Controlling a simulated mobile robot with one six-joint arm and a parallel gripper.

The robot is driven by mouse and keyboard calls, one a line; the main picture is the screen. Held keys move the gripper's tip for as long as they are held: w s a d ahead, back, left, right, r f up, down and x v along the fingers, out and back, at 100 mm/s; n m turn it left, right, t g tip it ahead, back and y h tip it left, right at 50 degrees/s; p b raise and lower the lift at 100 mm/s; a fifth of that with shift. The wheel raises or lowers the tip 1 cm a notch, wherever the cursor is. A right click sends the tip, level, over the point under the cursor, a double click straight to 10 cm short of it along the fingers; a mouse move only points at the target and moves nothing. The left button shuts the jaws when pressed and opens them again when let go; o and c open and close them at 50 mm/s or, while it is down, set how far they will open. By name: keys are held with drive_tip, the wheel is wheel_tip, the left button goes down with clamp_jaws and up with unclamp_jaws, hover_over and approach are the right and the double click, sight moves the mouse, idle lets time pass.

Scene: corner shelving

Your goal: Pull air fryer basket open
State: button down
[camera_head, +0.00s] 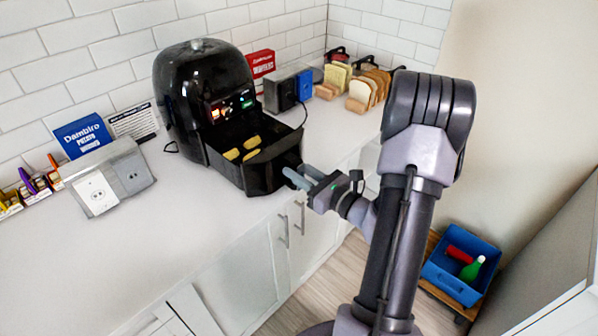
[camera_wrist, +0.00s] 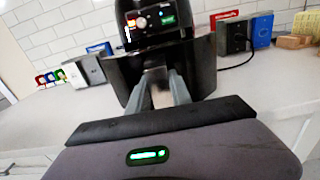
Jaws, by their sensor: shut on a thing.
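The black air fryer (camera_head: 205,95) stands on the white counter against the tiled wall, its front panel lit red and green. Its basket (camera_head: 240,178) is pulled out at the front, and several yellow pieces of food (camera_head: 242,153) lie inside. My gripper (camera_head: 296,178) is shut on the handle at the basket's front, coming from the right. In the wrist view both fingers of my gripper (camera_wrist: 160,92) reach to the middle of the basket's front (camera_wrist: 125,75). The handle is mostly hidden between the fingers.
A blue box (camera_head: 82,136) and a socket block (camera_head: 108,178) stand left of the fryer. A blue crate (camera_head: 460,270) sits low at right. The counter front is clear.

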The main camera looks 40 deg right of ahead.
drive_tip(key=c, duration=1.2)
unclamp_jaws()
drive_tip(key=shift+o, duration=0.2)
drive_tip(key=s+d+p, duration=0.1)
drive_tip(key=s+p, duration=0.1)
drive_tip(key=s, duration=1.5)
drive_tip(key=shift+s+d+p, duration=0.15)
drive_tip(key=shift+p, duration=0.2)
